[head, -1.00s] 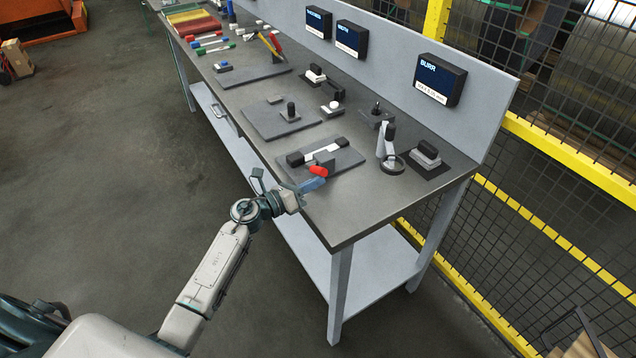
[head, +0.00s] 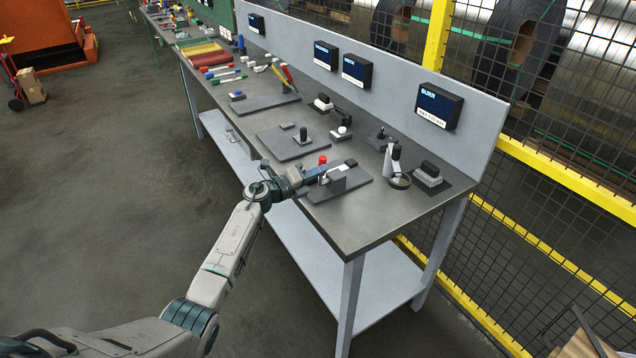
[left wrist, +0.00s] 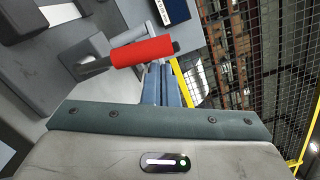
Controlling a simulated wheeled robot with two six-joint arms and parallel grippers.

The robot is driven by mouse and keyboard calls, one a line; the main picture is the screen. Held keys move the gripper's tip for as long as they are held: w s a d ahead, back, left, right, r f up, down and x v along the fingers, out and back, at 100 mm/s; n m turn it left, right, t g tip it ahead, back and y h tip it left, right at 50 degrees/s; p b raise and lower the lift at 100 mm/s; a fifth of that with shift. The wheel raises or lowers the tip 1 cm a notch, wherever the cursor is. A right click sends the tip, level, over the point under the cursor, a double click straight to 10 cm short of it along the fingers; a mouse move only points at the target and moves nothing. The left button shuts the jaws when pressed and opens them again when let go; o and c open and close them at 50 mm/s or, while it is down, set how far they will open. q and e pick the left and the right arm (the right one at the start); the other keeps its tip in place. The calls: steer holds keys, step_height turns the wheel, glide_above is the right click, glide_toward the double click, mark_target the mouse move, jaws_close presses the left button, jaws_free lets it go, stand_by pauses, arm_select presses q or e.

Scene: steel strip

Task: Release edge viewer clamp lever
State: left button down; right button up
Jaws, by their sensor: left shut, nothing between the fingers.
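The clamp lever has a red grip (head: 322,160) and sits on the edge viewer's grey base plate (head: 352,184) near the front end of the bench. The grip also shows large in the left wrist view (left wrist: 142,52), with a dark tip and a grey rod. My left gripper (head: 318,173) is shut and empty, reaching over the plate's left side right beside the red grip. In the left wrist view its closed fingers (left wrist: 160,84) lie just below the grip; I cannot tell whether they touch it. The gripper partly hides the fixture. My right gripper is not in view.
A stand with a round magnifier (head: 399,181) and a dark block (head: 430,172) stand right of the plate. Another plate with a black knob (head: 303,135) lies farther back. A BURR display (head: 438,106) hangs on the back panel. The bench's front corner (head: 350,235) is clear.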

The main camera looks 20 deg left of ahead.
arm_select(q)
steer(key=shift+w+a+r, duration=0.2)
steer(key=shift+w+a, duration=0.25)
steer(key=shift+a, duration=0.05)
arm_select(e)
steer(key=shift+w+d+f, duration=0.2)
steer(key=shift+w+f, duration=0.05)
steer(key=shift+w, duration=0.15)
arm_select(q)
steer(key=shift+r, duration=0.1)
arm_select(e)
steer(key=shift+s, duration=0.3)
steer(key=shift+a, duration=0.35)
arm_select(q)
steer(key=shift+a, duration=0.1)
